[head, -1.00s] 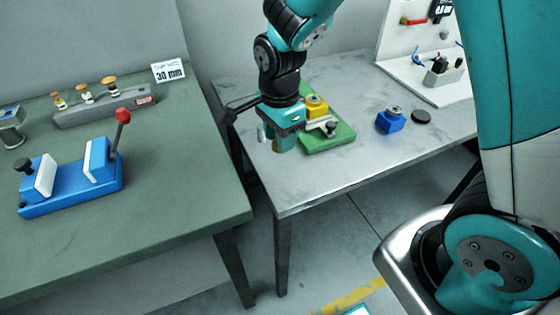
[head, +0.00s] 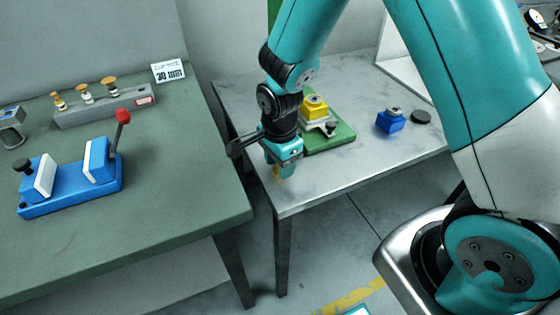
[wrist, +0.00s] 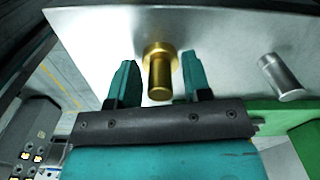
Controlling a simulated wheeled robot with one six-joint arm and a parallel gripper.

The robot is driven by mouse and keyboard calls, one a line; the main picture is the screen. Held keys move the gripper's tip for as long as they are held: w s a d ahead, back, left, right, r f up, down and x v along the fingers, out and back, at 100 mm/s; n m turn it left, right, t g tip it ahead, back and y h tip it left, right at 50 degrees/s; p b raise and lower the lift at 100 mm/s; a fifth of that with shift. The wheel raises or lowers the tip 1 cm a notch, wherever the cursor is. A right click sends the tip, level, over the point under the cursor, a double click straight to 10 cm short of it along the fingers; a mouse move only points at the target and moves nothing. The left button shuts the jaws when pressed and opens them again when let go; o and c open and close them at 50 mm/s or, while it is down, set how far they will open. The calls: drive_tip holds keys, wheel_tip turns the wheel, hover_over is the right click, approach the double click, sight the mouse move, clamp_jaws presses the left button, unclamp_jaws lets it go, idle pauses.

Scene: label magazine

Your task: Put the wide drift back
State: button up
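A brass stepped pin (wrist: 160,72), likely a drift, stands upright between the two fingers of my gripper (wrist: 160,80) in the wrist view, its wider collar at the far end. A gap shows on both sides of it, so the fingers look open around it. In the head view my gripper (head: 281,170) is low near the front left of the grey table, with a bit of brass at its tips. A plain steel pin (wrist: 281,78) stands to the right in the wrist view. A rack (head: 105,107) on the green table holds several brass-topped pieces.
Behind my gripper is a green plate (head: 335,138) with a yellow block (head: 315,106). A blue block (head: 389,122) and black disc (head: 421,117) are farther right. A blue vise (head: 70,188) and a sign (head: 168,71) are on the green table (head: 150,225). The grey table's front right is clear.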

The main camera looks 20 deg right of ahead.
drive_tip(key=shift+o, duration=1.3)
drive_tip(key=shift+r, duration=0.1)
wheel_tip(320, 180, up, 12)
drive_tip(key=s+a+r+n+y, duration=0.2)
drive_tip(key=s+r+n, duration=0.3)
drive_tip(key=s+n, duration=0.4)
drive_tip(key=s+a+r+n+y, duration=0.2)
drive_tip(key=s+r+n, duration=0.3)
drive_tip(key=s+n, duration=0.4)
drive_tip(key=n, duration=0.5)
drive_tip(key=shift+s+a+r, duration=0.15)
drive_tip(key=shift+s+a, duration=0.1)
drive_tip(key=shift+s, duration=0.05)
